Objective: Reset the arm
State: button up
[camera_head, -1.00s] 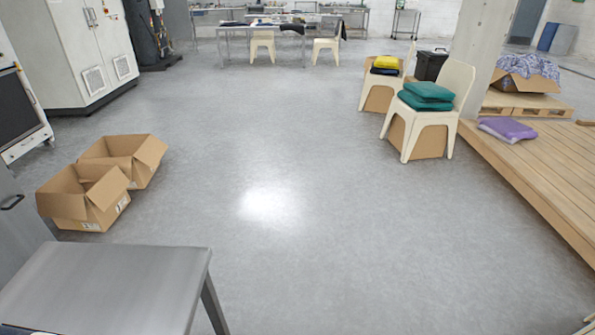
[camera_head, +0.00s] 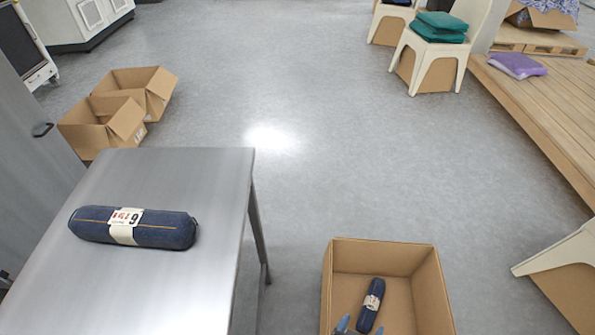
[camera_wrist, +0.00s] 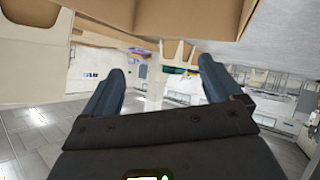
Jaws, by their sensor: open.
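My gripper (camera_head: 360,326) shows only as two blue fingertips at the bottom edge of the head view, low in front of the open cardboard box (camera_head: 435,290). In the wrist view its two dark blue fingers (camera_wrist: 160,85) stand wide apart with nothing between them. A dark blue denim roll (camera_head: 371,306) with a pale label lies in that box, just beyond the fingertips in the picture. I cannot tell how far the fingertips are from it. The rest of my arm is out of the head view.
A second denim roll (camera_head: 160,229) with a numbered label lies on the metal table (camera_head: 190,175) at left. Two empty cardboard boxes (camera_head: 105,125) stand on the floor behind it. Chairs (camera_head: 435,55) and a wooden platform (camera_head: 545,105) are at right. The middle floor is clear.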

jog(key=s+d+r+n+t, duration=0.1)
jog(key=d, duration=0.7)
jog(key=s+d+r+t, duration=0.1)
jog(key=d+t, duration=0.1)
jog(key=d, duration=0.5)
jog(key=s+d+r+n+t+y, duration=0.2)
jog(key=s+d+r, duration=0.4)
jog(key=r, duration=0.1)
jog(key=s+a+r+y, duration=0.2)
jog(key=s+a+r, duration=0.4)
jog(key=r, duration=0.7)
jog(key=s+a+r+y, duration=0.2)
jog(key=s+a+r, duration=0.4)
jog(key=r, duration=0.6)
jog(key=s+a+r+y, duration=0.1)
jog(key=s+a+r, duration=0.45)
jog(key=r, duration=0.75)
notch_tip(320, 180, down, 35)
jog(key=b, duration=3.5)
notch_tip(320, 180, up, 30)
jog(key=p, duration=3)
jog(key=shift+s+d+p, duration=0.15)
jog(key=shift+s+p, duration=0.05)
jog(key=shift+p, duration=0.15)
jog(key=shift+r, duration=0.1)
